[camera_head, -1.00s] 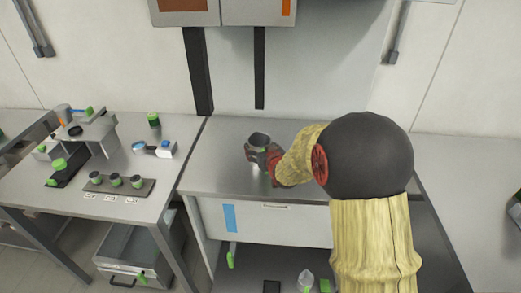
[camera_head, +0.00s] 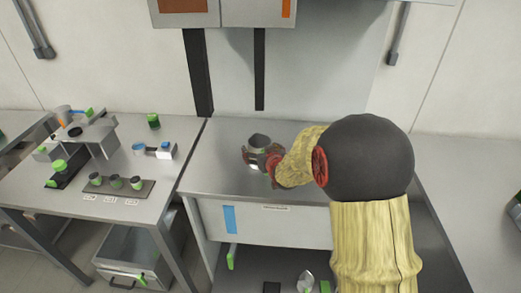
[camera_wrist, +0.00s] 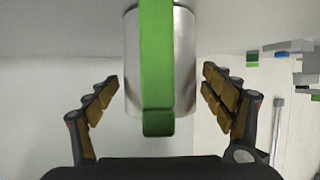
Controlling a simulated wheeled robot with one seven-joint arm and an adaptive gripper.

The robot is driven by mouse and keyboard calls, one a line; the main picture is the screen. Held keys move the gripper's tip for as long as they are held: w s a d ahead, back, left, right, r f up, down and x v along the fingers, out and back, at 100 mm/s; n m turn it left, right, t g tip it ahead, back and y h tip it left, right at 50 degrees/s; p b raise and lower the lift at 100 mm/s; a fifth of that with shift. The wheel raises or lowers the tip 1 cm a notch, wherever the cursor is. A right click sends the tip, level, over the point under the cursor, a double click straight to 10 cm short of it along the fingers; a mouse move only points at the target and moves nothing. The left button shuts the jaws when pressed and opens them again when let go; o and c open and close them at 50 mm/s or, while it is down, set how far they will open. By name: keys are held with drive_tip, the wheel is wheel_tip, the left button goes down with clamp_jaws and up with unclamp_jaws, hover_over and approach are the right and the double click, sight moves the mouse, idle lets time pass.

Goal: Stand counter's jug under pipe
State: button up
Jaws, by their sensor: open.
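The jug (camera_head: 259,140) is a grey metal vessel standing upright on the steel counter (camera_head: 215,165). In the wrist view the jug (camera_wrist: 184,60) shows its silver body with a wide green handle facing me. My gripper (camera_head: 258,160) is at the jug on the counter, partly hiding its lower part in the head view. In the wrist view my gripper (camera_wrist: 158,105) is open, with one padded finger on each side of the jug and gaps between. A dark vertical pipe (camera_head: 259,70) hangs above the counter behind the jug; I cannot tell whether it is the task's pipe.
A table (camera_head: 60,190) at the left holds a grey machine (camera_head: 100,130), a green-lidded jar (camera_head: 154,121) and a rack (camera_head: 120,190) of small green-topped pieces. A drawer front (camera_head: 265,222) is below the counter. The counter left of the jug is clear.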

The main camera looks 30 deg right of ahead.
drive_tip(key=s+a+r+g+p, duration=0.1)
drive_tip(key=s+a+r+g, duration=0.1)
drive_tip(key=s+a+r, duration=0.6)
drive_tip(key=s+a+r+g+p, duration=0.2)
drive_tip(key=s+a+r, duration=0.15)
drive_tip(key=s, duration=0.95)
drive_tip(key=s+a+r+n+g+y, duration=0.1)
drive_tip(key=s+a, duration=0.3)
drive_tip(key=s, duration=0.4)
drive_tip(key=s+a+r+n+g+y, duration=0.1)
drive_tip(key=s+a, duration=0.3)
drive_tip(key=s, duration=0.4)
drive_tip(key=shift+s+r+g+y, duration=0.25)
drive_tip(key=shift+r+g+y, duration=0.15)
drive_tip(key=shift+r+g, duration=0.3)
drive_tip(key=shift+f, duration=0.1)
drive_tip(key=shift+c, duration=0.4)
